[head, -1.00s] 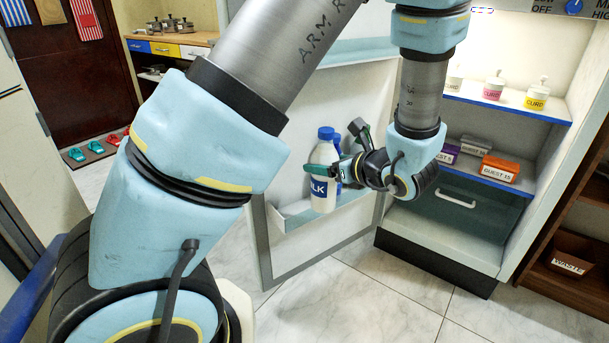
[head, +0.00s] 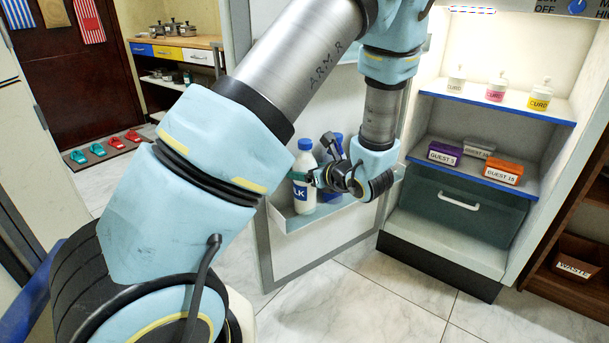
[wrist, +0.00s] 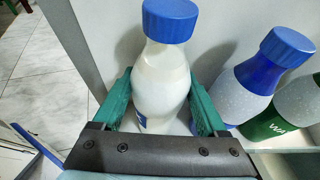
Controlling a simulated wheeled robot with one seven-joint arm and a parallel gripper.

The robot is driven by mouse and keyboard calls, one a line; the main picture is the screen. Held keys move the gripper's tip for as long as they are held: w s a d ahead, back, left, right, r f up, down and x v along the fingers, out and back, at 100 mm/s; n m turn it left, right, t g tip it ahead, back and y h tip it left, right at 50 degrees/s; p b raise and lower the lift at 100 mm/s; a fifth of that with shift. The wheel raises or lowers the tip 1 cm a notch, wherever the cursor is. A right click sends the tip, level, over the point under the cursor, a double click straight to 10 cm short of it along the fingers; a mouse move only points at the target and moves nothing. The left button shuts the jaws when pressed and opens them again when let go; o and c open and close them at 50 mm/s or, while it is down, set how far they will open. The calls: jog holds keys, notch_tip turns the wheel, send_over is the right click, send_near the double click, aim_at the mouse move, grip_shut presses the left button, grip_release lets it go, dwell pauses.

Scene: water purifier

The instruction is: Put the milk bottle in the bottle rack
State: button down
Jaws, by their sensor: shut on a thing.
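The milk bottle (head: 303,193), white with a blue cap and an "LK" label, stands upright at the left end of the pale bottle rack (head: 335,214) on the open fridge door. Its base is within the rack; I cannot tell whether it rests on the floor. My gripper (head: 315,178) reaches it from the right and is shut on it. In the wrist view the milk bottle (wrist: 160,85) sits between my two green fingers, with its lower part hidden by the gripper.
A blue bottle (wrist: 256,78) and a green-labelled bottle (wrist: 290,110) stand to the right in the rack. The fridge shelves hold curd bottles (head: 497,88) and boxes (head: 502,172). The tiled floor in front is clear.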

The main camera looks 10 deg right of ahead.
jog(key=shift+w+f, duration=0.2)
jog(key=shift+f, duration=0.15)
jog(key=shift+f, duration=0.15)
grip_release()
